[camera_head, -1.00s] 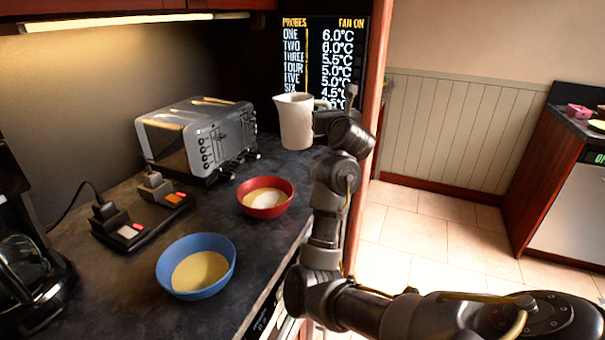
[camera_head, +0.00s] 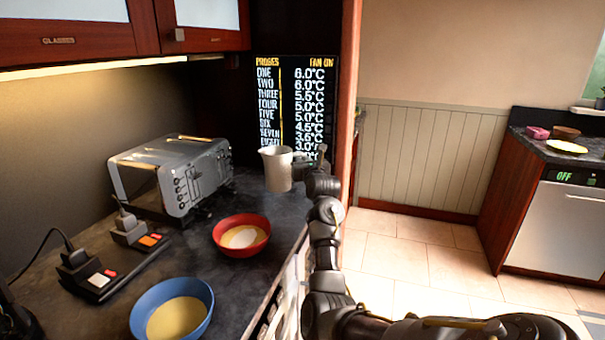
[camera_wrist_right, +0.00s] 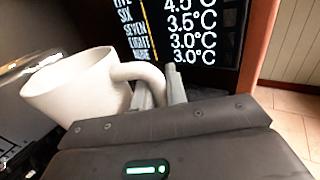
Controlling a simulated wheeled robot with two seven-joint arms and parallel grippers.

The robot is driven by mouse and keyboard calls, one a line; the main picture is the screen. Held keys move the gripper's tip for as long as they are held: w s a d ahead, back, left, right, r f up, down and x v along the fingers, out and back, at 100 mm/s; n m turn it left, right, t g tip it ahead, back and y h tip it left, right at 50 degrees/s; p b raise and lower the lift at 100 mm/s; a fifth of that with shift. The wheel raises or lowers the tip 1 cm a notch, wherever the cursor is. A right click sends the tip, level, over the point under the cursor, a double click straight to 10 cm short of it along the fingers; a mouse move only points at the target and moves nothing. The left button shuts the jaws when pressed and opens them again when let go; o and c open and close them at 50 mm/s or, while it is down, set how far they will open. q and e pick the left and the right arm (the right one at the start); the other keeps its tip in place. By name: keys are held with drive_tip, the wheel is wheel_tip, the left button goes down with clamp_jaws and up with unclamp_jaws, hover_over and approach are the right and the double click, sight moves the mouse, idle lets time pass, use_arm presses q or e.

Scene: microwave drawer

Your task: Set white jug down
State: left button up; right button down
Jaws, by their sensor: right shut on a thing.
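The white jug (camera_head: 277,170) is upright at the far end of the dark counter, in front of the temperature display. My right gripper (camera_head: 306,161) is at the jug's right side, at its handle. In the right wrist view the white jug (camera_wrist_right: 80,88) is at the left, and the fingers of my right gripper (camera_wrist_right: 160,88) are shut on its handle. The jug's base is out of the wrist view. In the head view its base is at or just above the counter; I cannot tell if it touches. My left gripper is not in view.
A silver toaster (camera_head: 172,172) stands left of the jug. A red bowl (camera_head: 241,236) and a blue bowl (camera_head: 172,310) sit nearer on the counter (camera_head: 217,285). The temperature display (camera_head: 295,105) stands behind the jug. A small clear patch lies between jug and red bowl.

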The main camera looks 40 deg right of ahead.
drive_tip(key=shift+w+d+f+p, duration=0.25)
drive_tip(key=shift+w+f, duration=0.1)
drive_tip(key=shift+f, duration=0.5)
drive_tip(key=shift+w+d+f+p, duration=0.1)
drive_tip(key=shift+w+d+f, duration=0.2)
drive_tip(key=shift+f, duration=0.55)
drive_tip(key=shift+w+d+f+p, duration=0.25)
drive_tip(key=shift+w+f, duration=0.1)
drive_tip(key=shift+f, duration=0.8)
drive_tip(key=c, duration=1.8)
unclamp_jaws()
drive_tip(key=shift+f, duration=0.25)
drive_tip(key=o, duration=0.4)
drive_tip(key=shift+s+a+r, duration=0.1)
drive_tip(key=shift+r, duration=0.05)
drive_tip(key=b+v, duration=0.1)
drive_tip(key=v, duration=0.9)
drive_tip(key=shift+s+a, duration=0.2)
drive_tip(key=shift+s, duration=0.15)
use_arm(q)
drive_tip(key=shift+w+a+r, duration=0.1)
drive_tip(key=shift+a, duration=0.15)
use_arm(e)
drive_tip(key=shift+s+a, duration=0.2)
drive_tip(key=shift+s, duration=0.3)
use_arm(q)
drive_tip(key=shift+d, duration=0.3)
